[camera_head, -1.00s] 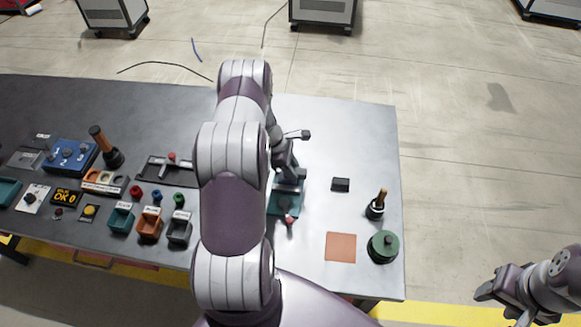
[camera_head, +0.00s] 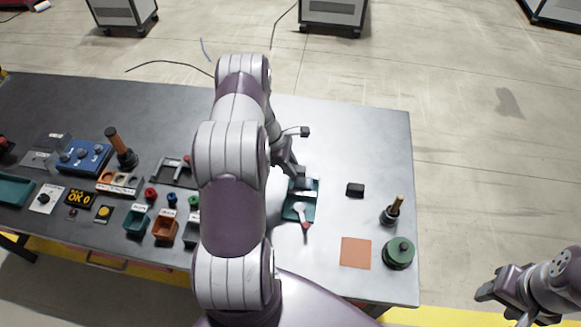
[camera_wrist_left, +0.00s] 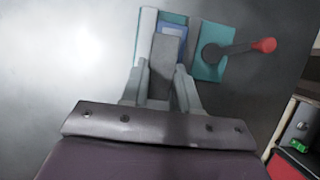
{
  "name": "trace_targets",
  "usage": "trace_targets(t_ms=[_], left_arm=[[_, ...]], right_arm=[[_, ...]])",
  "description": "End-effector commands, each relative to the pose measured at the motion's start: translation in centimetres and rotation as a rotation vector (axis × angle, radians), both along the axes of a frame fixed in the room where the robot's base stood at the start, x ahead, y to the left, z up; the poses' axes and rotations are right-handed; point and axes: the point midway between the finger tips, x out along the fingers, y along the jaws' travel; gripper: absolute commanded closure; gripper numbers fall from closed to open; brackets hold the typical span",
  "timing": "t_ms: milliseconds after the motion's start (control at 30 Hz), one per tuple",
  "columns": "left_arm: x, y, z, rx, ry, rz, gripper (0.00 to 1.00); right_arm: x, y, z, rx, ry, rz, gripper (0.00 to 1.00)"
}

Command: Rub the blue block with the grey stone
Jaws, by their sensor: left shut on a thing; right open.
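My left gripper (camera_head: 296,177) is shut on the grey stone, a grey bar (camera_wrist_left: 167,57) between its fingers in the left wrist view. The stone is over the teal fixture (camera_head: 291,208), which also shows in the wrist view (camera_wrist_left: 208,70). The blue block (camera_wrist_left: 174,31) sits in the fixture and is partly hidden behind the stone. I cannot tell whether stone and block touch. A lever with a red knob (camera_wrist_left: 264,45) lies across the fixture's side; the knob also shows in the head view (camera_head: 305,226). My right gripper (camera_head: 486,292) is open and empty, off the table's right side.
A black block (camera_head: 355,190), a wooden-handled tool (camera_head: 393,211), an orange square (camera_head: 356,252) and a green round piece (camera_head: 398,254) lie right of the fixture. Several bins, including an orange one (camera_head: 165,230), stand to the left. The table's back right is clear.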

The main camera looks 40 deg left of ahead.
Motion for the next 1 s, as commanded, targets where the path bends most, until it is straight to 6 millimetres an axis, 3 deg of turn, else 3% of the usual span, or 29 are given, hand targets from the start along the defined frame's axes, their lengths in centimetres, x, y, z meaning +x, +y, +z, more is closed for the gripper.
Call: trace_targets(t_ms=[533,1000], left_arm=[[0.0,-0.5,5.1,-0.002,0.003,-0.01,0.99],[0.0,-0.5,5.5,-0.002,0.002,-0.012,0.99]], right_arm=[[0.0,0.0,4.0,0.0,0.0,0.0,0.49],[0.0,0.0,4.1,0.0,0.0,0.0,0.49]])
